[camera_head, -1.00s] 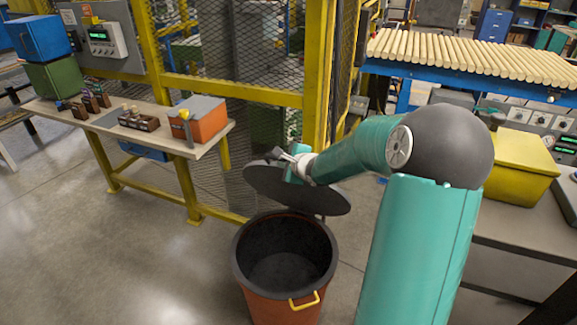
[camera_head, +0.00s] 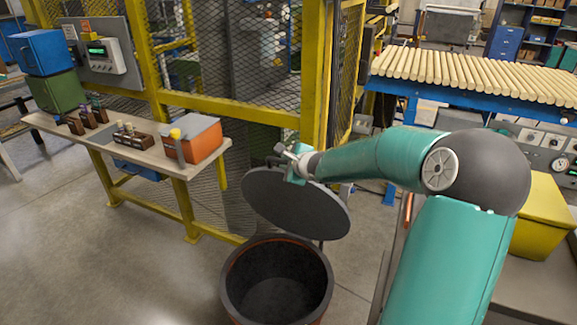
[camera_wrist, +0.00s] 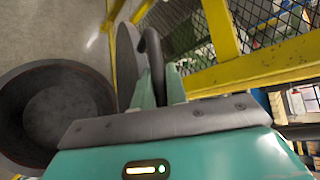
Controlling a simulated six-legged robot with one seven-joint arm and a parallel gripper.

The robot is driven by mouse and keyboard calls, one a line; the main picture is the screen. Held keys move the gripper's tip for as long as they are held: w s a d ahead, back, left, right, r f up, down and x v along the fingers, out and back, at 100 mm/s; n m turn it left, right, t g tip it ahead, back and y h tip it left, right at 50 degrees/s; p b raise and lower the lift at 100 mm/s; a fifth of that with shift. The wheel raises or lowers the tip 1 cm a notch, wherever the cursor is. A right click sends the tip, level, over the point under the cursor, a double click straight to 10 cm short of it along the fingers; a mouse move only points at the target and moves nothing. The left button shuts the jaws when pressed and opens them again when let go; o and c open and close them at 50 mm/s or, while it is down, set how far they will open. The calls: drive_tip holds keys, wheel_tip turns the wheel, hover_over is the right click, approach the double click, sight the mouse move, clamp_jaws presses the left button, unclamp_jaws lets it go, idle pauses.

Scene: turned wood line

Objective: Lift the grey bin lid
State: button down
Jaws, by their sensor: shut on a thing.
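The grey bin lid (camera_head: 290,206) is a round dark disc, tilted, held above and behind the bin and apart from its rim. My gripper (camera_head: 296,163) is at the lid's upper edge in the head view, shut on its handle. In the wrist view the curved dark handle (camera_wrist: 155,62) stands at the finger, and the lid (camera_wrist: 126,65) shows nearly edge-on. The bin also shows at the left of the wrist view (camera_wrist: 18,88).
A yellow-framed mesh fence (camera_head: 230,98) stands close behind the lid. A bench (camera_head: 75,133) with small blocks and an orange box (camera_head: 200,143) is at the left. A roller conveyor (camera_head: 470,70) and a yellow box (camera_head: 545,215) are at the right. Floor at lower left is clear.

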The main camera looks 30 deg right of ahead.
drive_tip(key=shift+w+d+r, duration=0.1)
drive_tip(key=shift+w+d, duration=0.1)
drive_tip(key=shift+d, duration=0.05)
idle(0.4)
drive_tip(key=c, duration=1.4)
unclamp_jaws()
drive_tip(key=shift+a, duration=0.1)
drive_tip(key=shift+s+r, duration=0.1)
drive_tip(key=shift+r, duration=1.55)
drive_tip(key=s+a+r, duration=0.4)
drive_tip(key=s+r, duration=0.5)
drive_tip(key=s, duration=0.4)
drive_tip(key=shift+a+r, duration=0.15)
drive_tip(key=shift+r, duration=0.2)
